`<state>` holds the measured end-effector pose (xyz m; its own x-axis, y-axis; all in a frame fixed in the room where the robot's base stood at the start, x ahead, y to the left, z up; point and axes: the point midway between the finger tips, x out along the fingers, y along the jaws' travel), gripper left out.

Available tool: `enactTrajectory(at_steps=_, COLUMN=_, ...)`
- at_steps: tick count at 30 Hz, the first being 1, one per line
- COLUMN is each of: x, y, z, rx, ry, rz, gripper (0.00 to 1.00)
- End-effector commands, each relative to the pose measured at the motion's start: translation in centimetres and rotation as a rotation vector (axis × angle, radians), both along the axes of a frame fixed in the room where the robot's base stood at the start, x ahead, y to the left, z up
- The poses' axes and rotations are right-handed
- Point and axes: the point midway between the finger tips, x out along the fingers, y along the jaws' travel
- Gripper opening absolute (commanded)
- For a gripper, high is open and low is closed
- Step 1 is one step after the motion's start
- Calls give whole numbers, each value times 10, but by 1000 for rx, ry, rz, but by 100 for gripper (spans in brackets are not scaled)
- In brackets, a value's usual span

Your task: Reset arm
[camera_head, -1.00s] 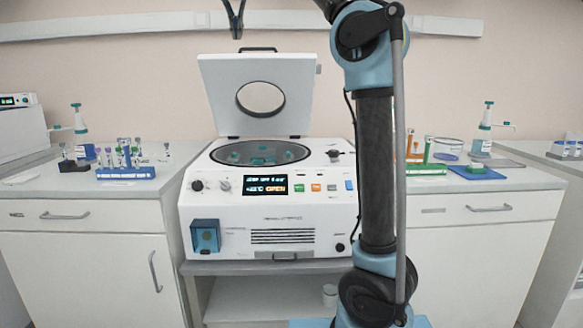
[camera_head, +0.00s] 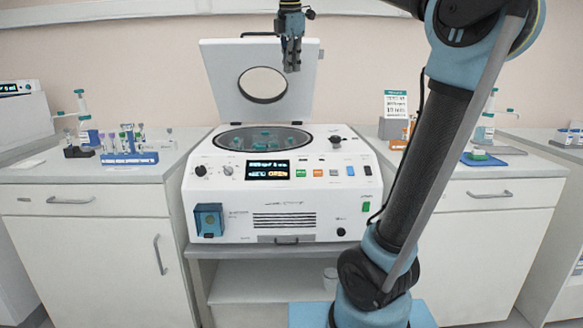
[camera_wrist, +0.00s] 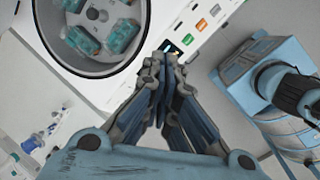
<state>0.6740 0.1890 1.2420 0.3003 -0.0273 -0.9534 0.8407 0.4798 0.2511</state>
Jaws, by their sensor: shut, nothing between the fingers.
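My gripper (camera_head: 291,62) hangs fingers down in the upper middle of the head view, in front of the raised lid of the centrifuge. It is shut and empty. In the wrist view my gripper (camera_wrist: 160,75) shows its fingertips together, with the centrifuge bowl beyond to the upper left. My upper arm and forearm cover part of the right counter in the head view.
The white centrifuge (camera_head: 280,200) stands open, lid (camera_head: 225,80) raised and teal inserts (camera_head: 264,134) in its bowl. A blue tube rack (camera_head: 130,158) stands on the left counter. A blue mat (camera_head: 484,159) and a sign (camera_head: 396,104) are on the right.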

Motion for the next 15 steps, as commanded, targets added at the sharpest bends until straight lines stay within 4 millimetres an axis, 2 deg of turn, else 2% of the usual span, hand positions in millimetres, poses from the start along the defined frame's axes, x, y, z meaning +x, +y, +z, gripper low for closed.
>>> enactTrajectory(at_steps=1, x=-7, y=-16, z=-19, rx=26, ry=4, rz=-91, gripper=0)
enactTrajectory(at_steps=6, x=-32, y=-59, z=-84, rx=114, ry=16, rz=-401, gripper=0)
enactTrajectory(at_steps=11, x=-63, y=-96, z=-149, rx=195, ry=26, rz=-695, gripper=0)
enactTrajectory(at_steps=15, x=-94, y=-124, z=-211, rx=265, ry=32, rz=-955, gripper=0)
